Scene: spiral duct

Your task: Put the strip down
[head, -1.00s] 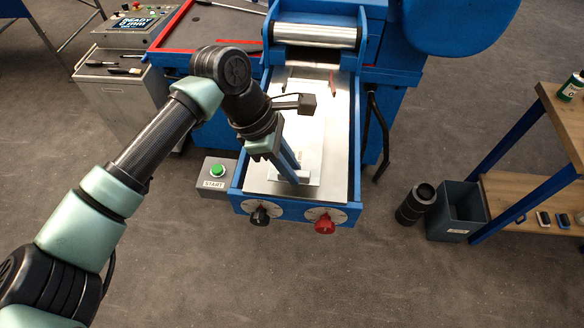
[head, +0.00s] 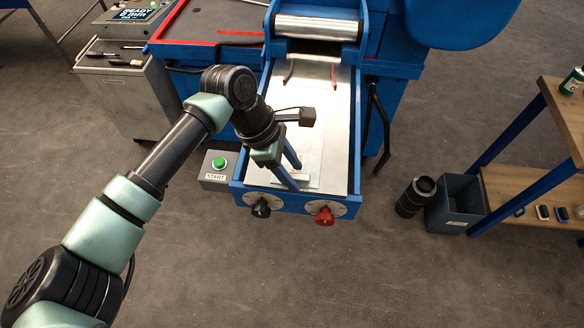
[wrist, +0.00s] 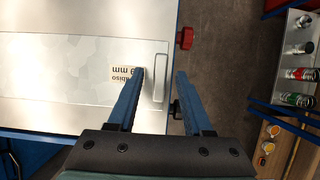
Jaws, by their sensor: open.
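The strip (head: 309,150) is a flat grey metal sheet with a mottled surface. It lies on the silver bed of the blue machine. In the wrist view the strip (wrist: 62,72) carries a small upside-down label (wrist: 127,74) and has a pale raised bar (wrist: 160,88) at its near end. My gripper (head: 297,176) is low over that end, with its fingers spread. In the wrist view my gripper (wrist: 160,74) has one fingertip on each side of the bar, with gaps visible. Part of the strip is hidden by my fingers in the head view.
Rollers (head: 316,28) cross the back of the bed. A black knob (head: 261,207) and a red knob (head: 324,215) are on its front. A START button box (head: 217,168) stands to its left. A dark bin (head: 458,205) and wooden shelf (head: 530,198) are at right.

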